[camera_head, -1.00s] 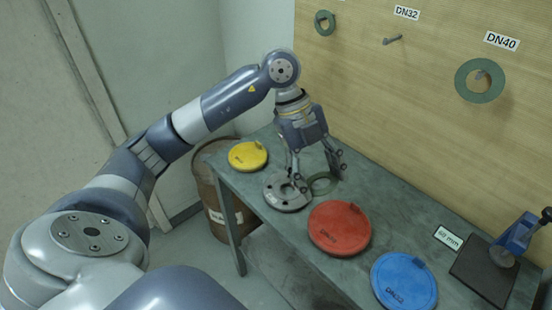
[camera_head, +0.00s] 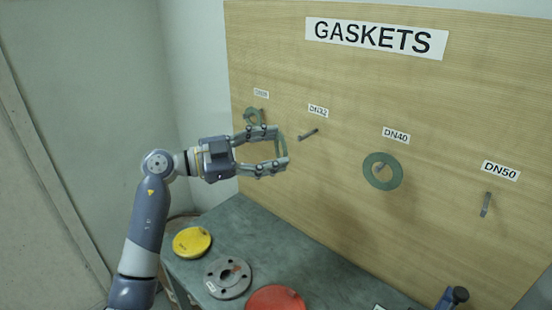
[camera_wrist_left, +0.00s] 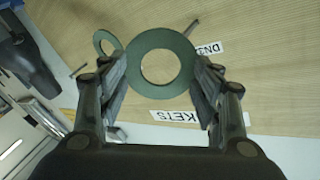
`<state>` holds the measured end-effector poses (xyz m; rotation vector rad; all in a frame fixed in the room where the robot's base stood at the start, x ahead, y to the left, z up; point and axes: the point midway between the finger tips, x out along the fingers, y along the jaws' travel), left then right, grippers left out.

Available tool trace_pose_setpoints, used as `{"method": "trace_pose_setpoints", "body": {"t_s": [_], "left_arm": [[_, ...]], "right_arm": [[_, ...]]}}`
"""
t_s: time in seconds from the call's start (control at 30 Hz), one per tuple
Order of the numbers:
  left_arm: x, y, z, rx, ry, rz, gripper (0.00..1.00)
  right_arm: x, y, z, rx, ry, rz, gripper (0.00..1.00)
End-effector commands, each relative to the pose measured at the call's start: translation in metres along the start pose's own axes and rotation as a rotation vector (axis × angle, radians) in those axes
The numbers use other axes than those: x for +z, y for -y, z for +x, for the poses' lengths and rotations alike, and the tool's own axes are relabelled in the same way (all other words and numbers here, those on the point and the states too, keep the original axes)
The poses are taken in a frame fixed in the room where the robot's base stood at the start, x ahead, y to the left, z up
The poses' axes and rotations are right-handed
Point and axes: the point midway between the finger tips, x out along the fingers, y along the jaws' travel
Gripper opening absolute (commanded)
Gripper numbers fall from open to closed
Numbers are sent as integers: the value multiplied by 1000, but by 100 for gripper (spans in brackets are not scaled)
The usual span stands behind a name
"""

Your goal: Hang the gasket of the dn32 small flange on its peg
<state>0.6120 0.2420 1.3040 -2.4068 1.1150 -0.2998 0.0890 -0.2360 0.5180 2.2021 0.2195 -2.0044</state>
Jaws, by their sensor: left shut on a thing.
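My left gripper (camera_head: 280,150) is shut on a green ring gasket (camera_head: 282,147), held up in front of the board and seen nearly edge-on in the head view. In the left wrist view the gasket (camera_wrist_left: 134,66) shows as a full ring with its open hole, between the two fingers (camera_wrist_left: 162,80). The DN32 peg (camera_head: 309,134) is a bare grey pin under its DN32 label (camera_head: 318,111), a little right of the gripper. The peg also shows in the wrist view (camera_wrist_left: 192,27), above and right of the gasket. The grey steel flange (camera_head: 215,284) lies on the bench. My right gripper is out of view.
A larger gasket (camera_head: 372,178) hangs on the DN40 peg. The DN50 peg (camera_head: 486,204) is bare. Yellow (camera_head: 192,241) and red (camera_head: 274,300) discs lie on the bench (camera_head: 262,232).

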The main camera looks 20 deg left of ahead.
Motion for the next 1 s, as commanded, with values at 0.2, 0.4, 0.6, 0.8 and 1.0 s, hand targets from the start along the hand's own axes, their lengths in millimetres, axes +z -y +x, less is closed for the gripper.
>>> {"method": "trace_pose_setpoints", "body": {"t_s": [0.2,0.4,0.6,0.8,1.0], "left_arm": [[4,4,11,2,-3,1,43],[9,8,22,4,-2,1,43],[13,12,32,4,-2,1,43],[17,17,42,4,-2,1,43],[20,21,53,4,-1,2,43]], "right_arm": [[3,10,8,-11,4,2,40],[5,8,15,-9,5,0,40],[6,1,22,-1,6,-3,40],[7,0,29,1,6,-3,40],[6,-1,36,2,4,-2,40]]}}
